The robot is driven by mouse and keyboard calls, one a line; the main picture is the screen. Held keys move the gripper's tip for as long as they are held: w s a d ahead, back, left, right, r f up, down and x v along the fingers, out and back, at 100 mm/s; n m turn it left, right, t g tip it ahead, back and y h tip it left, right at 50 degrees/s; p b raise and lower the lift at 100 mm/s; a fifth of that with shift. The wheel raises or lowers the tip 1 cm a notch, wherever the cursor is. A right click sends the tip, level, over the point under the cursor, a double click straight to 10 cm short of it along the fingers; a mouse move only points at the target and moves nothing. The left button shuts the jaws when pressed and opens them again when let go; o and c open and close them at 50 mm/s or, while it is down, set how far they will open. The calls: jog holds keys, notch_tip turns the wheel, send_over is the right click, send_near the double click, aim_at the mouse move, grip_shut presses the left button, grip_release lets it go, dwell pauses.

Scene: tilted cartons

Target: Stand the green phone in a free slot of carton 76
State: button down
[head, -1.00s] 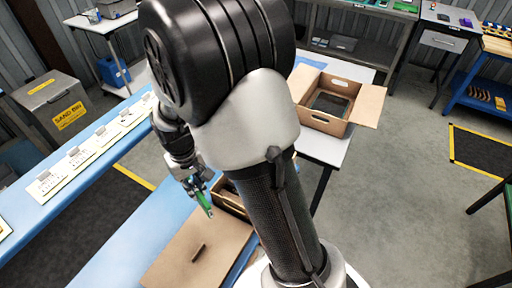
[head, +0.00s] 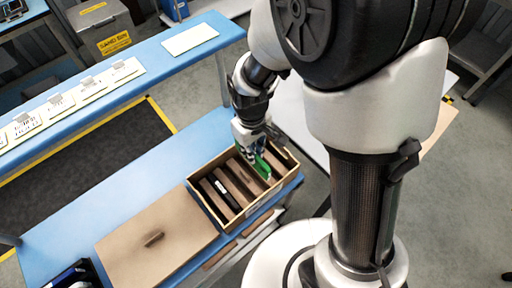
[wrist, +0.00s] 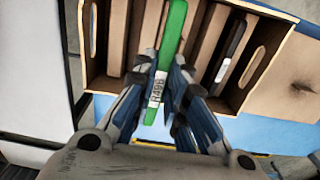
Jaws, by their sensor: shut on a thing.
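The green phone (head: 262,167) is held in my gripper (head: 254,148), over the right part of a brown carton (head: 205,207) with slots. In the wrist view the green phone (wrist: 173,38) stands out between the fingers of my gripper (wrist: 165,75), with a white label near its held end. Dividers split the carton (wrist: 100,85) into several slots. A dark phone (head: 221,190) stands in a slot left of the middle; it also shows in the wrist view (wrist: 233,45). I cannot tell whether the green phone's lower end is inside a slot. The carton's number is not readable.
The carton stands on a blue table (head: 120,187). A brown board or lid (head: 150,250) with a small handle lies left of it. A raised blue shelf (head: 130,80) with white cards runs behind. A dark object (head: 75,275) is at the table's front left.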

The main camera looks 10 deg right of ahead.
jog(key=shift+s+a+f+b, duration=0.15)
jog(key=shift+a+f+b, duration=0.2)
jog(key=shift+f, duration=0.1)
jog(key=shift+d+f+b, duration=0.1)
jog(key=shift+f+b, duration=3.25)
jog(key=shift+f, duration=0.95)
jog(key=shift+f, duration=0.3)
jog(key=c, duration=1.5)
grip_release()
jog(key=shift+c, duration=0.2)
jog(key=shift+r, duration=0.1)
notch_tip(320, 180, up, 12)
jog(key=shift+f, duration=0.1)
